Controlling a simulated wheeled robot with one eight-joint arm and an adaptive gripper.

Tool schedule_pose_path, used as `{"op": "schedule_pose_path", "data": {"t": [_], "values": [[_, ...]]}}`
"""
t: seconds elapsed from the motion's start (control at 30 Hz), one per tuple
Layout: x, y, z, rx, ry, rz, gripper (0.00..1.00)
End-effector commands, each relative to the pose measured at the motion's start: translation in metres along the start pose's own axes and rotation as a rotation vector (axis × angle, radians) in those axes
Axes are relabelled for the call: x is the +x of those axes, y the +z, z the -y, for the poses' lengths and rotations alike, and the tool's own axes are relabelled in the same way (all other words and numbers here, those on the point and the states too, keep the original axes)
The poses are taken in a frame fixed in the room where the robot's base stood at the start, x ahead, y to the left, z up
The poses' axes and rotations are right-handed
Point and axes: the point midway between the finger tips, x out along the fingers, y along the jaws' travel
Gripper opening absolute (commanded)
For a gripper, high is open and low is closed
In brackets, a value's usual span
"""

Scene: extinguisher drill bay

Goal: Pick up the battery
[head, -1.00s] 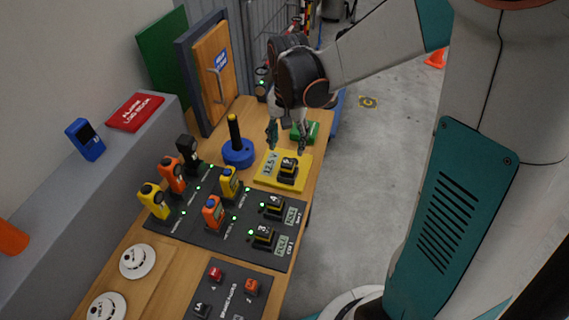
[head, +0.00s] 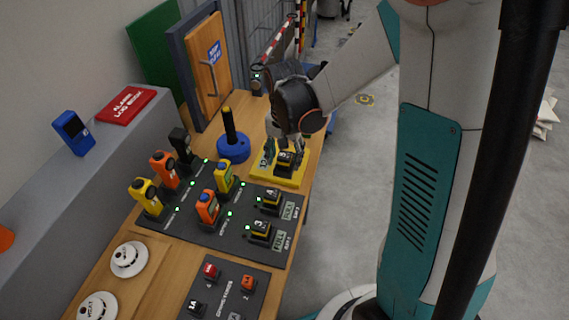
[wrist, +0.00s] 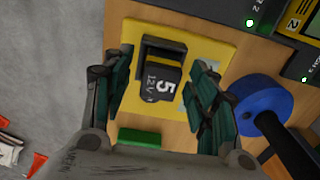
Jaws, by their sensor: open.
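A dark battery with a yellow band, marked 5 and 12 V, sits on a yellow tester plate. The battery (head: 285,160) and plate (head: 291,179) show in the head view. In the wrist view, the battery (wrist: 162,80) lies between my fingers, on the plate (wrist: 131,34). My gripper (head: 284,148) is open just over it; in the wrist view, my gripper (wrist: 161,88) has one finger on each side, with visible gaps. Two similar batteries, marked 4 (head: 270,197) and 3 (head: 260,228), sit in a dark charging board (head: 235,217).
A blue round base with an upright black post (head: 233,148) stands left of the plate, near one finger in the wrist view. A green block (wrist: 140,137) lies beside the plate. Yellow, orange and black handheld devices (head: 163,170) stand on the board.

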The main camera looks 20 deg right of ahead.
Motion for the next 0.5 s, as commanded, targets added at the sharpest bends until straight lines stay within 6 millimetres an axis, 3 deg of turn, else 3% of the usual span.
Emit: {"op": "schedule_pose_path", "data": {"t": [0.03,0.2,0.27,0.5], "values": [[-0.0003,0.0000,0.0000,0.000,0.000,0.000,0.49],[-0.0004,-0.0001,0.0000,0.000,0.000,0.000,0.10],[-0.0004,-0.0001,0.0000,0.000,0.000,0.000,0.00],[-0.0007,-0.0001,0.0001,0.000,0.000,0.000,0.00]]}}
